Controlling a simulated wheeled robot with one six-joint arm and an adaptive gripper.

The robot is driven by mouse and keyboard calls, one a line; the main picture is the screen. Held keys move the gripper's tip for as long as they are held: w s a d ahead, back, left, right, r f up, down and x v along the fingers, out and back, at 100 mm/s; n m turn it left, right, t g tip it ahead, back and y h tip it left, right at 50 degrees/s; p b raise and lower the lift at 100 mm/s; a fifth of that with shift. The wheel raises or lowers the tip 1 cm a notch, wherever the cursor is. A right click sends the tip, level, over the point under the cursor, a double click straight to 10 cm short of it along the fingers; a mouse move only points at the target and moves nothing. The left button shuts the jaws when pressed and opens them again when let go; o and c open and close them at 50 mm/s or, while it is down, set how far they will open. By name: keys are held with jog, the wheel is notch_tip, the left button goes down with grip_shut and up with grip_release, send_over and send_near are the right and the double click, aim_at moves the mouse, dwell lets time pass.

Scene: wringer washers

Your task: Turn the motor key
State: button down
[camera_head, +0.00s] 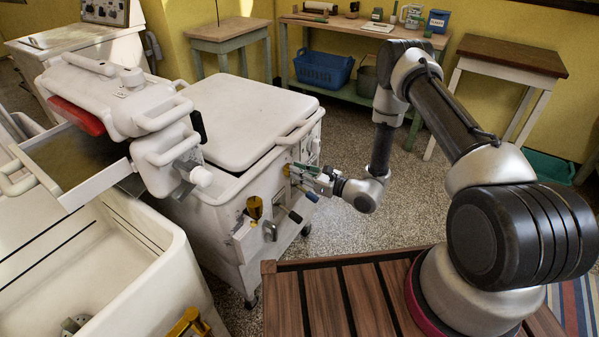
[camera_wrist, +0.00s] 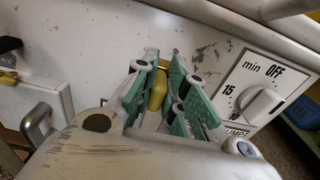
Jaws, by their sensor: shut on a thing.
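The white wringer washer (camera_head: 232,205) stands in the middle of the head view, with controls on its near right side. My gripper (camera_head: 305,172) is up against that side panel. In the wrist view, the green-padded fingers of my gripper (camera_wrist: 174,98) are around a yellow key (camera_wrist: 157,90), which sits on the worn white panel. The fingers close on the key, and its lower part is hidden between them. In the head view the key is mostly hidden; a yellow patch (camera_head: 286,171) shows beside the fingertips.
A white timer knob (camera_wrist: 262,103) with a "min OFF" dial is to the right in the wrist view. A metal handle (camera_wrist: 37,125) is at left. A yellow part (camera_head: 254,207) and dark levers (camera_head: 291,214) are low on the washer. A wood-slatted platform (camera_head: 340,300) lies in front.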

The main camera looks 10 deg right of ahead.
jog(key=n, duration=0.9)
jog(key=shift+w+r+t+h, duration=0.1)
jog(key=shift+t+h, duration=0.2)
jog(key=shift+t, duration=0.1)
jog(key=n, duration=0.3)
jog(key=shift+w+d+n, duration=0.1)
jog(key=shift+n, duration=0.3)
jog(key=n, duration=0.5)
jog(key=shift+w+r+t, duration=0.1)
jog(key=shift+r+t, duration=0.05)
jog(key=shift+t, duration=0.15)
jog(key=c, duration=1.3)
grip_release()
jog(key=shift+o, duration=0.7)
jog(key=shift+d, duration=0.15)
jog(key=shift+o, duration=0.4)
